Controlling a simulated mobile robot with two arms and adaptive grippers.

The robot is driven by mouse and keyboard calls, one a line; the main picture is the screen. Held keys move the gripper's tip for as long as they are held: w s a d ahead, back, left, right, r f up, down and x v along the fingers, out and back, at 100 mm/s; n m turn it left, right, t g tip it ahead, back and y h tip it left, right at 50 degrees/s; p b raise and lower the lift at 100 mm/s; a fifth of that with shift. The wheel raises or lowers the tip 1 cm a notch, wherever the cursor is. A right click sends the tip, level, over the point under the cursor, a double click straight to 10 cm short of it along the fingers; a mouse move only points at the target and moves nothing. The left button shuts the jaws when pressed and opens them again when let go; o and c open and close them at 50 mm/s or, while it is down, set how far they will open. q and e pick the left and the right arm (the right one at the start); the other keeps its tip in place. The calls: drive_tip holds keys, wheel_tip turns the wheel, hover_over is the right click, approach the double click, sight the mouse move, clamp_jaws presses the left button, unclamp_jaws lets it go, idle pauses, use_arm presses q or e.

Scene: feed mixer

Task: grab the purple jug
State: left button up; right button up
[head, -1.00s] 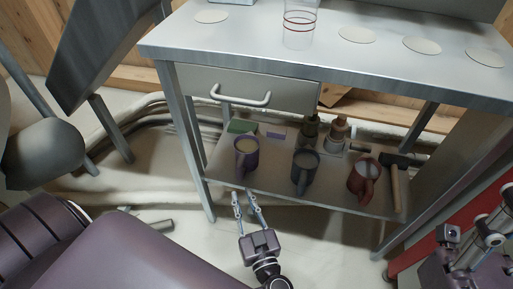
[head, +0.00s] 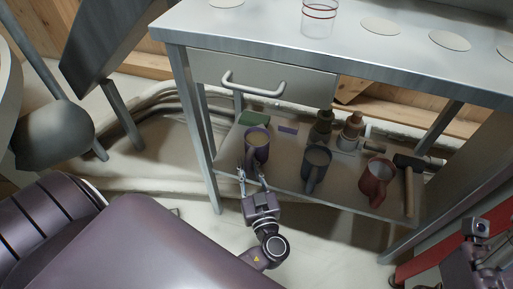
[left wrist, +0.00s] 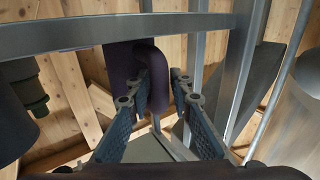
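The purple jug (head: 257,146) stands upright on the lower shelf, below the drawer, with a pale content. My left gripper (head: 252,172) is at the shelf's front edge, just in front of the jug, fingers apart. In the left wrist view the jug (left wrist: 122,62) is close, and its looped handle (left wrist: 158,88) lies between the two open fingertips (left wrist: 161,80). I cannot tell whether a finger touches it. My right arm shows only partly at the lower right; its fingers are not clear.
A blue-grey jug (head: 316,166) and a red jug (head: 376,181) stand right of it.

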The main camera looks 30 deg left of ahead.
use_arm(q)
drive_tip(key=shift+c, duration=0.6)
clamp_jaws()
drive_tip(key=shift+r, duration=0.15)
